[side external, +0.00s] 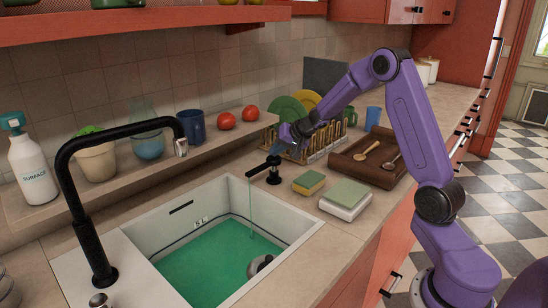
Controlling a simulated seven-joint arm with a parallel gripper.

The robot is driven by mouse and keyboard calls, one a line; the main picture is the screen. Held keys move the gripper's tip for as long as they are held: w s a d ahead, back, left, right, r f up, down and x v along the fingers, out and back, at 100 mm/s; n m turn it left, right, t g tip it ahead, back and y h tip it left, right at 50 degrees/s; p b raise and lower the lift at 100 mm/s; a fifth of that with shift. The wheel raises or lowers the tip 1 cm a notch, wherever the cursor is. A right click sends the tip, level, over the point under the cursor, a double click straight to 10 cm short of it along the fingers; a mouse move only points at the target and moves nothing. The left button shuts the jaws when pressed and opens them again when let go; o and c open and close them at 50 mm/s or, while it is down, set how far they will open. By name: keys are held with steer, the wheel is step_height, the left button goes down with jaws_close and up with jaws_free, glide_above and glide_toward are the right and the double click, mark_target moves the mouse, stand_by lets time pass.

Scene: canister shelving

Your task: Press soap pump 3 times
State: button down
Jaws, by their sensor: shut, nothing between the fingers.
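The black soap pump (272,174) stands upright on the counter behind the sink's right end, its spout pointing left over the basin. A thin green strand hangs from the spout down into the sink (291,240), whose basin holds green liquid (215,262). My gripper (276,150) is shut and empty, tilted down just above the pump head. It looks in contact with or very close to the head; I cannot tell which from this angle.
The black faucet (70,190) arches over the sink's left side. A dish rack (318,148) with plates stands behind my gripper. A sponge (308,183), a green pad on a white block (345,199) and a wooden tray (345,168) with spoons lie right of the pump.

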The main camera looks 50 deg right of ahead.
steer(key=shift+s+f, duration=0.1)
steer(key=shift+f, duration=0.6)
stand_by(0.6)
steer(key=shift+r, duration=1.5)
steer(key=shift+r, duration=0.1)
steer(key=shift+r, duration=2.45)
